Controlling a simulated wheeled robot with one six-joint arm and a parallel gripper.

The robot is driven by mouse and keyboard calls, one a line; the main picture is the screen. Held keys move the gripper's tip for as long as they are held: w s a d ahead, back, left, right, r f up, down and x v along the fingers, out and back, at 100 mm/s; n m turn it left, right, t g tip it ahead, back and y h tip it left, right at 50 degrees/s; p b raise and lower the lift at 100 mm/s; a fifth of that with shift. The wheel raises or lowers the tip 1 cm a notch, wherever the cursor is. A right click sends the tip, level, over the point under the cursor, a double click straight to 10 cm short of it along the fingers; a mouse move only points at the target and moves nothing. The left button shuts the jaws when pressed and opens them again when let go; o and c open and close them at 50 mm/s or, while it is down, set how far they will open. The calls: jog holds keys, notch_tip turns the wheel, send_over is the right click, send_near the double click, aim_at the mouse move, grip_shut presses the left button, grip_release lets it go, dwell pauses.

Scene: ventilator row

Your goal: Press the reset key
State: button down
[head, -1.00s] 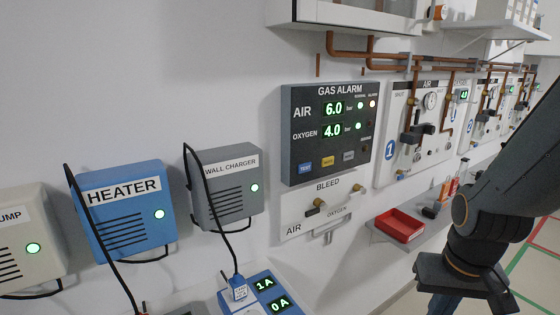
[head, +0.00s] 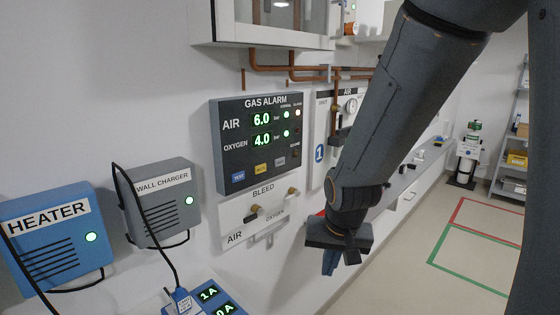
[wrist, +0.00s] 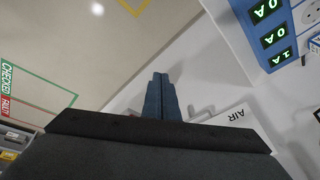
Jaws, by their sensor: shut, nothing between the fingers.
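The dark gas alarm panel (head: 228,160) is on the wall in the head view. It reads AIR 6.0 and OXYGEN 4.0, with a green light in each row and a pale lit lamp in the air row's alarm column. Along its bottom are a blue key (head: 238,178), a yellow key (head: 261,168) and a grey key (head: 280,162). The grey key's label is too small to read. My gripper (head: 329,265) is shut and empty, pointing down, right of and below the panel, apart from the keys. Its closed fingers show in the wrist view (wrist: 160,95); no key shows there.
The bleed plate (head: 238,225) with small valves is below the panel. A wall charger (head: 160,205) and heater (head: 55,240) with hanging cables are to the left. A wall cabinet (head: 228,25) is above. Open floor (head: 450,215) lies to the right.

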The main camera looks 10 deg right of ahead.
aim_at(280, 162)
jog(key=w+d+r+m+t+p, duration=0.1)
jog(key=w+r+m+t, duration=0.3)
jog(key=w, duration=0.7)
jog(key=w+r+m+t+p, duration=0.3)
jog(key=w+r+m+t, duration=0.1)
jog(key=w+r+m, duration=0.4)
jog(key=w+r, duration=0.2)
jog(key=w, duration=0.2)
jog(key=shift+d+m+y, duration=0.3)
jog(key=shift+d+m, duration=0.1)
jog(key=w+a+b, duration=0.4)
jog(key=w+a, duration=0.1)
jog(key=w, duration=0.2)
jog(key=shift+a, duration=0.1)
dwell(0.6)
jog(key=shift+w+a, duration=0.2)
jog(key=shift+w, duration=0.15)
